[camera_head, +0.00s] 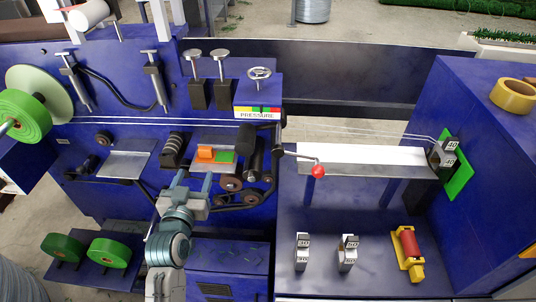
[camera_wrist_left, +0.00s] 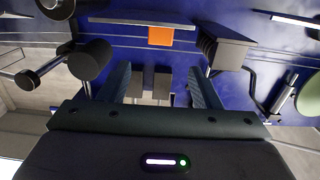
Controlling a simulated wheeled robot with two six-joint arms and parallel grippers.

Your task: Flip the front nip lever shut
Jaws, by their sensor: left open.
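My left gripper (camera_head: 194,180) is raised in front of the blue machine, its two fingers apart and pointing toward the machine. It is just below an orange block (camera_head: 206,153) and a green block (camera_head: 226,156) on a small plate. In the left wrist view the open fingers (camera_wrist_left: 162,75) have grey blocks between them, and the orange block (camera_wrist_left: 160,36) lies beyond. A lever with a red ball knob (camera_head: 318,171) reaches right from the machine's edge, well clear of the gripper. No label tells which part is the front nip lever. My right gripper is not in view.
Black rollers (camera_head: 247,138) stand right of the blocks. A handwheel (camera_head: 260,72) and T-handles rise behind. Green rolls (camera_head: 108,252) sit low left.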

